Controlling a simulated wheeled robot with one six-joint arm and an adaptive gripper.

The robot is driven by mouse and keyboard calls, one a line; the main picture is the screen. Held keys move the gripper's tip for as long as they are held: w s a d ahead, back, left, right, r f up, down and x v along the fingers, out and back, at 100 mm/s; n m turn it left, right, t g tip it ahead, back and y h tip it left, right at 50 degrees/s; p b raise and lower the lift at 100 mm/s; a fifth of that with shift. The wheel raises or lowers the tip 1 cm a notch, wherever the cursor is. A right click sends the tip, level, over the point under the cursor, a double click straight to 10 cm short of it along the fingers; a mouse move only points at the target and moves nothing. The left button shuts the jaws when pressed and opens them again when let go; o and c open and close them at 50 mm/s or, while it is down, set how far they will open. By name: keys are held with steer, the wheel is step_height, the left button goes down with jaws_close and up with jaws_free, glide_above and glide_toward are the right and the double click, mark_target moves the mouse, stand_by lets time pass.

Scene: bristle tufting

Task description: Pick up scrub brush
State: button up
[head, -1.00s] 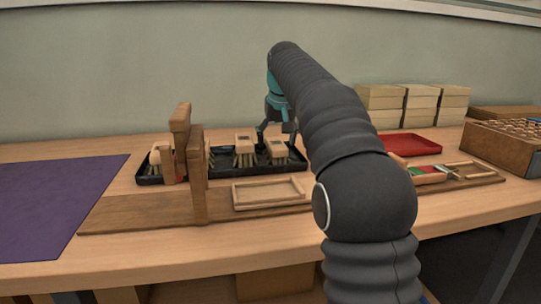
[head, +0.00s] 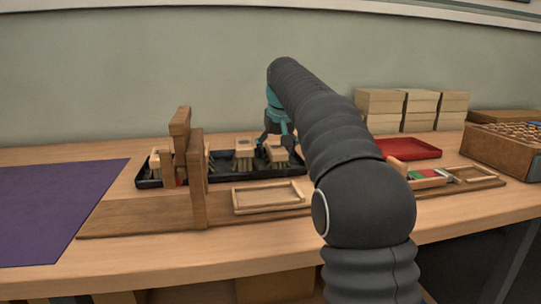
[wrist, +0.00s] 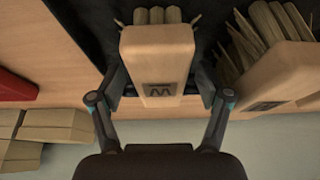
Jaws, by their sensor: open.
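Several scrub brushes with pale wooden blocks and tan bristles sit in a long black tray (head: 221,176). The right-hand scrub brush (head: 277,154) is at my gripper (head: 277,141). In the wrist view, this scrub brush (wrist: 158,55) lies between the two open fingers of my gripper (wrist: 158,101), with a dark mark on its end. I see no clear finger contact. A second scrub brush (head: 244,147) stands to its left, and it shows at the right of the wrist view (wrist: 275,70). Another brush (head: 155,159) is at the tray's left end, partly hidden by wooden posts.
Wooden posts (head: 197,178) rise from a base board in front of the tray. A small wooden frame (head: 268,196) lies on that board. A red tray (head: 410,147), stacked pale boxes (head: 380,103) and a purple mat (head: 55,205) are on the bench.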

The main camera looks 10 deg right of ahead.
mark_target(278, 145)
steer(key=c, duration=1.3)
steer(key=r, duration=0.1)
steer(key=r+p, duration=0.1)
steer(key=r, duration=0.1)
steer(key=r+p, duration=0.1)
steer(key=r, duration=0.1)
steer(key=shift+s+d+r, duration=0.2)
steer(key=shift+s+d, duration=0.05)
steer(key=shift+d, duration=0.15)
steer(key=s+d+r+p, duration=0.1)
steer(key=s+d+r, duration=0.4)
steer(key=d, duration=0.4)
steer(key=shift+s+r, duration=0.35)
steer(key=shift+r, duration=0.2)
